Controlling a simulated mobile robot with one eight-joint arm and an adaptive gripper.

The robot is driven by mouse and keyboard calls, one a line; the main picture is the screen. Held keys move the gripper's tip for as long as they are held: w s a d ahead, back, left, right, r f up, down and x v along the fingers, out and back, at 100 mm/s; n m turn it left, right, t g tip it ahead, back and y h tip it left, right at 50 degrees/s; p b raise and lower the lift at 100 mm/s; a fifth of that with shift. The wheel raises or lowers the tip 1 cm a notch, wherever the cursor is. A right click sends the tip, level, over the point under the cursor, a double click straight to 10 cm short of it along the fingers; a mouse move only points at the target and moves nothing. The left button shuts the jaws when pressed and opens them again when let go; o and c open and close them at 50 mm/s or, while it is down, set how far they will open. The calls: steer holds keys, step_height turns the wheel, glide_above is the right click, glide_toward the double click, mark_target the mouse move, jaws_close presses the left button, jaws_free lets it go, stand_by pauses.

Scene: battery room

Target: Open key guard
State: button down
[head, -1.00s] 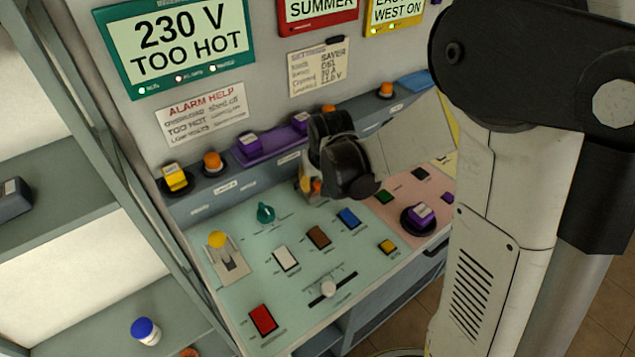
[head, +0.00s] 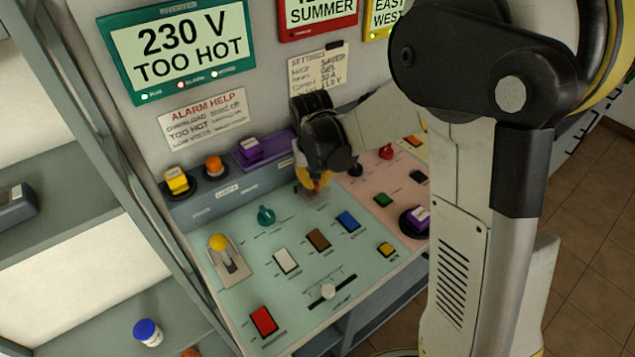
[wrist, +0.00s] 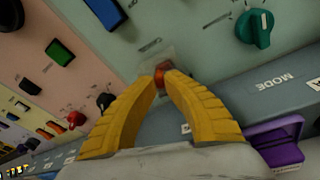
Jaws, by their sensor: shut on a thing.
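The key guard (wrist: 151,58) is a small clear cover on the pale green panel, with a red-orange part (wrist: 160,72) at it. In the wrist view my gripper (wrist: 162,72) has its yellow fingers closed together on that part, at the edge of the clear cover. In the head view my gripper (head: 317,184) is at the back of the green panel, right of the teal knob. My wrist and fingers hide most of the guard there. How far the guard is lifted cannot be told.
The teal knob (head: 266,215) is close left of my gripper. The purple block (head: 250,150) and orange button (head: 213,165) are on the ledge behind. A red knob (head: 386,152) stands on the pink panel. Rocker switches (head: 318,238) lie in front.

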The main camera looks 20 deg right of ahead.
steer(key=shift+w+a+r+g+h+p, duration=0.2)
steer(key=shift+w+r+g+h+p, duration=0.25)
steer(key=shift+w+g, duration=0.5)
steer(key=shift+w+a+r+g+h, duration=0.2)
steer(key=shift+w+g+h, duration=0.1)
steer(key=shift+g, duration=0.5)
steer(key=shift+w+a+r+g+h, duration=0.1)
steer(key=shift+w+r+g+h, duration=0.15)
steer(key=shift+g, duration=0.5)
steer(key=shift+n, duration=0.3)
steer(key=c, duration=1.3)
jaws_free()
steer(key=shift+w+f, duration=0.15)
steer(key=v, duration=0.7)
steer(key=shift+r, duration=0.35)
